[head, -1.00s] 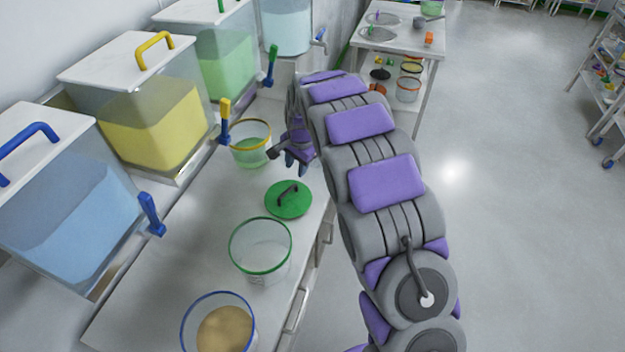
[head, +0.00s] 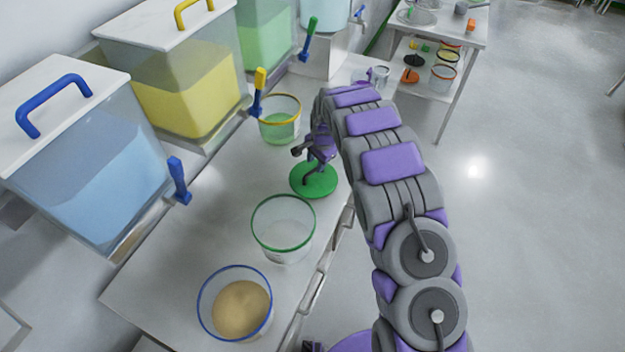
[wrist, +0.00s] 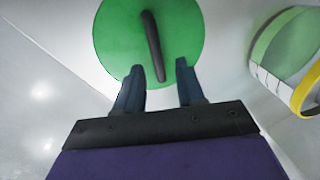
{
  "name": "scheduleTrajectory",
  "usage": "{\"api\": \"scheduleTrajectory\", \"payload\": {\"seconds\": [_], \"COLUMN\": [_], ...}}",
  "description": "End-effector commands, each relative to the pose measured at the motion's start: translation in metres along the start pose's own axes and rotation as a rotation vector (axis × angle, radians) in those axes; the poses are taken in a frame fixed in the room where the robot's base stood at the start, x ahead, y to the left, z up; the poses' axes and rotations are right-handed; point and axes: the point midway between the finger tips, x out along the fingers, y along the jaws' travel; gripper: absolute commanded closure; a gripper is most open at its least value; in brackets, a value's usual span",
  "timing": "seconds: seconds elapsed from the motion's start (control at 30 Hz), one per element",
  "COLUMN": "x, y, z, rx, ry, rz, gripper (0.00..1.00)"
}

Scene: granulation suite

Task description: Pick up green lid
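The green lid (head: 313,183) is a flat round disc lying on the white counter, with a dark bar handle across its top. In the wrist view the lid (wrist: 115,35) fills the top middle, and its handle (wrist: 153,45) points down between my fingers. My gripper (head: 312,160) is right above the lid in the head view and hides part of it and its handle. In the wrist view my gripper (wrist: 160,80) is open, with its two dark fingers apart, one on each side of the handle's near end. I cannot tell whether they touch it.
An empty clear bucket with a green rim (head: 283,255) stands in front of the lid. A blue-rimmed bucket (head: 205,318) holds tan powder. A yellow-rimmed bucket (head: 265,127) with green contents stands behind, also in the wrist view (wrist: 303,98). Large dispensers (head: 75,165) line the left.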

Motion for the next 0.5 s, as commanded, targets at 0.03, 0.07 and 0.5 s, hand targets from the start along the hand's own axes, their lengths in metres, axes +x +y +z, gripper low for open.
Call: {"api": "scheduleTrajectory", "payload": {"seconds": [0.03, 0.07, 0.5], "x": [0.003, 0.004, 0.053], "y": [0.001, 0.001, 0.001], "z": [-0.001, -0.001, -0.002], "rx": [0.001, 0.001, 0.000], "ry": [-0.001, 0.000, -0.002], "rz": [-0.001, -0.002, 0.001], "gripper": [0.61, 0.61, 0.61]}}
